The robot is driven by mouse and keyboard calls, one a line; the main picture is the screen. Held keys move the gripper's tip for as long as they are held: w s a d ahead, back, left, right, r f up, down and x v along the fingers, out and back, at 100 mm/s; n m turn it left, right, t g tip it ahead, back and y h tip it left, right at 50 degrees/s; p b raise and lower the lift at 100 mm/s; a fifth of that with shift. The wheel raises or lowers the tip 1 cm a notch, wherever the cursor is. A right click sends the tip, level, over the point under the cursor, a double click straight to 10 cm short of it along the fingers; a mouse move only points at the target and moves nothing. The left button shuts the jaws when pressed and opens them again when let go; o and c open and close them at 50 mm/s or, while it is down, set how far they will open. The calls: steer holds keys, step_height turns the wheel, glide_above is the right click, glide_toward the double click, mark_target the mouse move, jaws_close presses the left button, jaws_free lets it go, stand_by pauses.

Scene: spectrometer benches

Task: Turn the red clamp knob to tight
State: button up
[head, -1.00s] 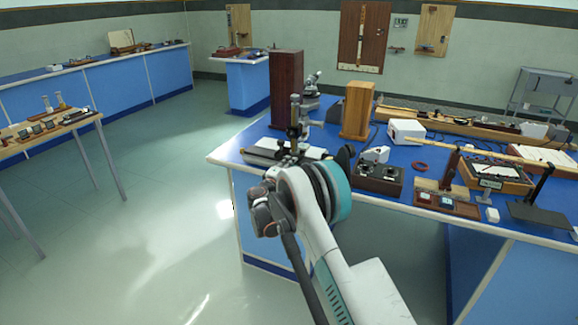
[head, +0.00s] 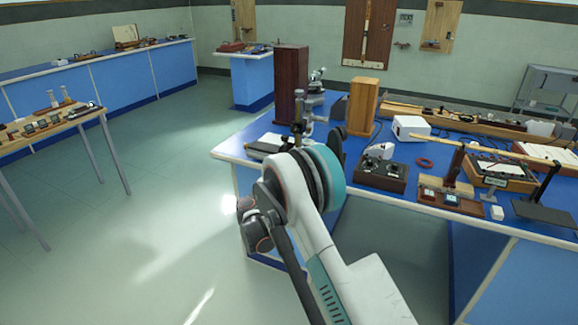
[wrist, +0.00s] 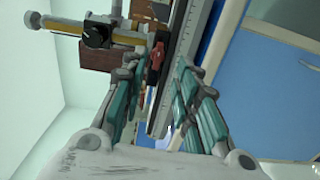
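The red clamp knob (wrist: 154,62) shows in the wrist view as a small red lever-like piece beside a long grey graduated bar (wrist: 186,50). My gripper (wrist: 158,70) is open. Its teal-padded fingers stand on the left and right of the knob, with gaps visible; I cannot tell whether either touches it. In the head view, a metal instrument (head: 300,125) stands on the near left part of the blue bench (head: 232,148). My arm hides my gripper there, and I cannot make out the knob.
A dark wooden block (head: 291,80) and a lighter one (head: 359,108) stand upright behind the instrument. In the wrist view, a dark dial with a yellow rod (wrist: 98,34) is close at upper left.

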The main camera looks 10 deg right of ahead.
steer(key=shift+v, duration=1.7)
steer(key=s+d+r+m+g+y, duration=0.25)
steer(key=s+d+r, duration=0.4)
steer(key=r, duration=0.45)
steer(key=s+d+r+m+g+y, duration=0.1)
steer(key=s+d+r+m+g, duration=0.15)
steer(key=s, duration=0.45)
steer(key=s+d+r+m+g+y, duration=0.1)
steer(key=s+r, duration=0.3)
steer(key=s, duration=0.3)
steer(key=s+a+f+m+y, duration=0.1)
steer(key=s+a+m+y, duration=0.1)
steer(key=s, duration=1.3)
steer(key=s+a+f+m+g+y, duration=0.1)
steer(key=s+y, duration=0.3)
steer(key=s, duration=1.1)
steer(key=shift+a+f+m, duration=0.45)
steer(key=shift+f+m, duration=0.1)
steer(key=shift+m, duration=0.25)
